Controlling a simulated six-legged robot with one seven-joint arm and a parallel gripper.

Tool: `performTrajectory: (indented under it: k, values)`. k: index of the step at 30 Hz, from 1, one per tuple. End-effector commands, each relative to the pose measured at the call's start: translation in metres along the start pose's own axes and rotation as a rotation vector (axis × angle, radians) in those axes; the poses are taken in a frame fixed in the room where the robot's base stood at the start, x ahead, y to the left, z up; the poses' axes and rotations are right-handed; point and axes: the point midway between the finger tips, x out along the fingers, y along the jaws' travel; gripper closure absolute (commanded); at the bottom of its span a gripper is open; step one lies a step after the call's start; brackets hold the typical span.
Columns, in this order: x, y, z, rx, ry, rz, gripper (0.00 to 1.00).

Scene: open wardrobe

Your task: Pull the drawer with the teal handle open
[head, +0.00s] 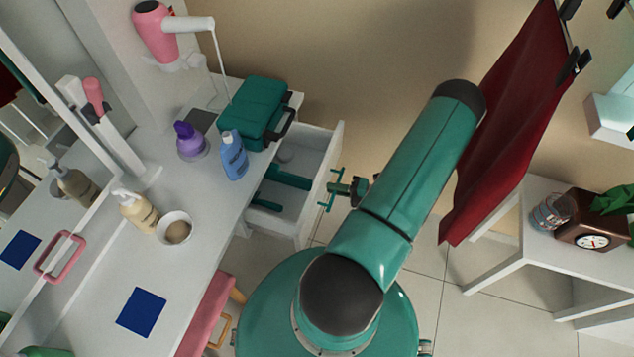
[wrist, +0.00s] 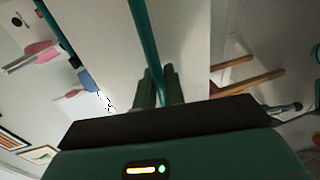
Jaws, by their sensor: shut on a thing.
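The white drawer (head: 337,142) is pulled well out from the vanity counter, and its inside shows from above. Its teal bar handle (head: 333,176) is on the drawer's front. In the wrist view the teal handle (wrist: 143,30) runs down between the fingers, with the pale drawer front (wrist: 105,45) behind it. My gripper (wrist: 160,88) is shut on this handle. In the head view my gripper (head: 344,188) is at the handle, just outside the drawer front, partly hidden by my arm.
On the counter are a teal case (head: 250,108), a blue bottle (head: 234,156), a purple-topped bottle (head: 190,142), a pump bottle (head: 137,212) and a bowl (head: 175,228). A pink stool (head: 207,318) stands below. A white side table (head: 512,215) and red cloth (head: 505,125) are at right.

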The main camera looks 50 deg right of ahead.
Motion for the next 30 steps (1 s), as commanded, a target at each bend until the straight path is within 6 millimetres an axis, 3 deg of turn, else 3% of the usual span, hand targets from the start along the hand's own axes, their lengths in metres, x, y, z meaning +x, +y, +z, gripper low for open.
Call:
performTrajectory:
  k: [7,21,22,24,30]
  values:
    - [-0.03,-0.006,-0.001,0.001,0.002,0.002,1.0]
    - [-0.036,-0.007,-0.001,0.001,0.003,0.003,1.0]
    - [-0.036,-0.007,-0.001,0.001,0.003,0.003,0.88]
    - [-0.036,-0.007,-0.001,0.001,0.002,0.003,0.75]
    - [-0.036,-0.007,-0.001,0.001,0.001,0.002,0.75]
